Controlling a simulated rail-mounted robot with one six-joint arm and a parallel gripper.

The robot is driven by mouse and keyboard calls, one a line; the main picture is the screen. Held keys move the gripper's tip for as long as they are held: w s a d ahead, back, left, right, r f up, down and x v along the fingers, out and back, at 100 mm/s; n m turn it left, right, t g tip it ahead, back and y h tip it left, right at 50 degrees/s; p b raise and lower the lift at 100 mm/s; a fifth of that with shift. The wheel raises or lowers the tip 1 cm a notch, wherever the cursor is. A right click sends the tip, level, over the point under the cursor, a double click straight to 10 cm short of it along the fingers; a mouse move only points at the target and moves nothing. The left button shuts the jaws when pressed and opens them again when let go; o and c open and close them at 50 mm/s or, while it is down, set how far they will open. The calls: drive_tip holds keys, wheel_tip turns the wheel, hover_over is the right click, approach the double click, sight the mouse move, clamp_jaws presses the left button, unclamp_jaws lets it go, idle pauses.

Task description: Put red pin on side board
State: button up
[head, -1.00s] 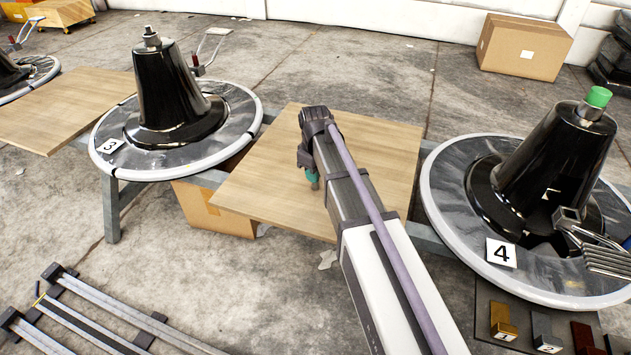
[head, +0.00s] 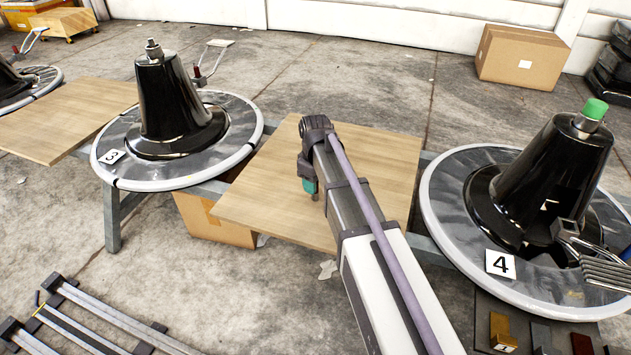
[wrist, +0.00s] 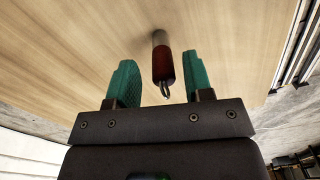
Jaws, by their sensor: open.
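The red pin (wrist: 163,68) is dark red with a bare metal end and a small wire loop at its near end. In the wrist view it stands between the two green fingers of my gripper (wrist: 162,82), with a gap on both sides. My gripper is open. The pin's metal end meets the light wooden board (wrist: 75,45); I cannot tell if it rests on it. In the head view my gripper (head: 309,187) is low over the wooden board (head: 255,195) between stations 3 and 4. The pin cannot be made out there.
Station 3 (head: 244,140), with a black cone, stands left of the board. Station 4 (head: 440,215), with a green-topped cone and a metal lever (head: 600,268), stands to the right. Metal rails (head: 100,318) lie at lower left. Much of the board's surface is clear.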

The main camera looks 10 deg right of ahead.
wheel_tip(320, 180, up, 12)
drive_tip(key=p, duration=1)
drive_tip(key=s+m, duration=0.8)
drive_tip(key=s, duration=1.1)
drive_tip(key=shift+s+f, duration=0.35)
drive_tip(key=shift+s, duration=0.05)
